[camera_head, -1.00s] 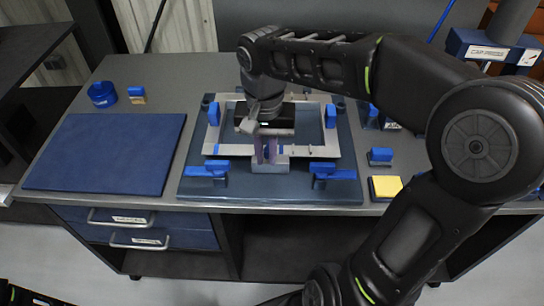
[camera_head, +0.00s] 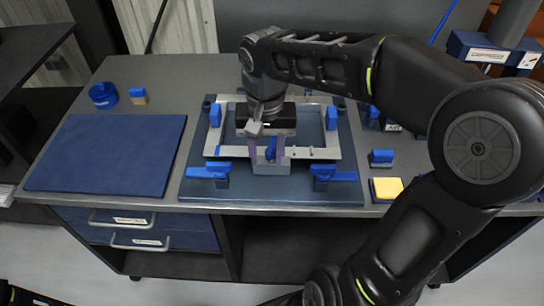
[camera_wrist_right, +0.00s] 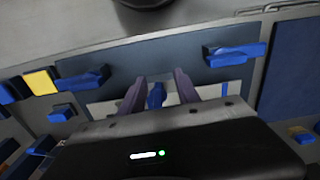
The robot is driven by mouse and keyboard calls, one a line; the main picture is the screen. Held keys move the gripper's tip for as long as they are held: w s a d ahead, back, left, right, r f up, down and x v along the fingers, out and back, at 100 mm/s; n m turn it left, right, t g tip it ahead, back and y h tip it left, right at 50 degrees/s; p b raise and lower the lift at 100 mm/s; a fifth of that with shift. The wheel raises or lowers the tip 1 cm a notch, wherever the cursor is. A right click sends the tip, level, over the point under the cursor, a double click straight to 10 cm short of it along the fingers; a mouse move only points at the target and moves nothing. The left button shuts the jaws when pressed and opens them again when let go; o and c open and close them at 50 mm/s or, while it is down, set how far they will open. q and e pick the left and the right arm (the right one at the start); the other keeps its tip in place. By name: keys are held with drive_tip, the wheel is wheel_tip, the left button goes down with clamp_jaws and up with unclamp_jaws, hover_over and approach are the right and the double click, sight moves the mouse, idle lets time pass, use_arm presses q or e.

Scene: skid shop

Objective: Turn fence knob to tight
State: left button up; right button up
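The fence knob (camera_head: 271,149) is a small blue grip on a grey block at the front middle of the light metal frame. It also shows in the right wrist view (camera_wrist_right: 156,95), standing lengthwise between the fingers. My right gripper (camera_head: 267,152) points down over it, with one purple-grey finger on each side. In the right wrist view my right gripper (camera_wrist_right: 160,93) is open, with gaps between the knob and both fingers. Any tight or loose marking is too small to read.
The frame (camera_head: 322,153) lies on a blue-grey base plate (camera_head: 300,194) with blue clamps (camera_head: 334,175) at the front corners. A blue mat (camera_head: 110,152) lies left. A yellow-topped block (camera_head: 386,188) and small blue blocks (camera_head: 381,157) stand right. My right arm spans the right side.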

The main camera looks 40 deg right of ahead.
wheel_tip(320, 180, up, 8)
drive_tip(key=p, duration=0.6)
drive_tip(key=shift+s, duration=0.15)
drive_tip(key=shift+f, duration=0.1)
idle(0.4)
